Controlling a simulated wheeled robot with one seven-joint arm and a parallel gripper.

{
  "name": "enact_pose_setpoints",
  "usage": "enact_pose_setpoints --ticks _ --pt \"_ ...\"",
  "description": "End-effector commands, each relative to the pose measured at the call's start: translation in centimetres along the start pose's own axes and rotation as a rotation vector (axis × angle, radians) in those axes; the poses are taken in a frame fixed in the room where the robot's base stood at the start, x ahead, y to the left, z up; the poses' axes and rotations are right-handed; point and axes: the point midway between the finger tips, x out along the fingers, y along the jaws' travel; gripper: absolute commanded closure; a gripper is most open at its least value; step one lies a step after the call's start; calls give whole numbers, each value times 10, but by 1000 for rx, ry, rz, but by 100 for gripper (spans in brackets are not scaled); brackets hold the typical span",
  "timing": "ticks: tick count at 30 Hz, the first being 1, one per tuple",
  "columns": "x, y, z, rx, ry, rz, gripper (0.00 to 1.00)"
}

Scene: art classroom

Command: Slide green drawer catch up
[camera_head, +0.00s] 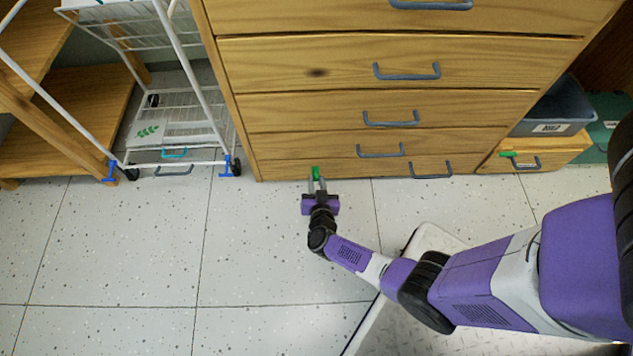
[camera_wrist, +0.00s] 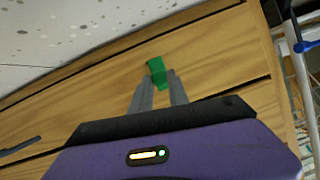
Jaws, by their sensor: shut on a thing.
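The green drawer catch (camera_head: 316,173) is on the lower front of the wooden drawer cabinet (camera_head: 277,147), left of the bottom drawer's grey handle (camera_head: 431,170). My gripper (camera_head: 317,183) reaches it from the front, low near the floor. In the wrist view the catch (camera_wrist: 157,72) sits between the tips of my gripper's two grey fingers (camera_wrist: 162,80), which are shut on it. The wood grain of the drawer front shows behind it. A second green catch (camera_head: 507,154) is on a small wooden drawer (camera_head: 541,153) at the right.
A white wire trolley (camera_head: 190,130) on blue-braked wheels stands left of the cabinet. A grey bin (camera_head: 555,105) sits on the small drawer unit at the right. Several grey handles stick out of the cabinet front. The speckled floor (camera_head: 120,250) at the left is clear.

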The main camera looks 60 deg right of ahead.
Motion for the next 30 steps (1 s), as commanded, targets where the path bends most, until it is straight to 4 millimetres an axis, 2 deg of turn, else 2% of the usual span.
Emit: enact_pose_setpoints --ticks 23,30 --pt "0 0 0 -1 -2 -1 100" --pt "-6 -2 -13 -2 -2 0 100"
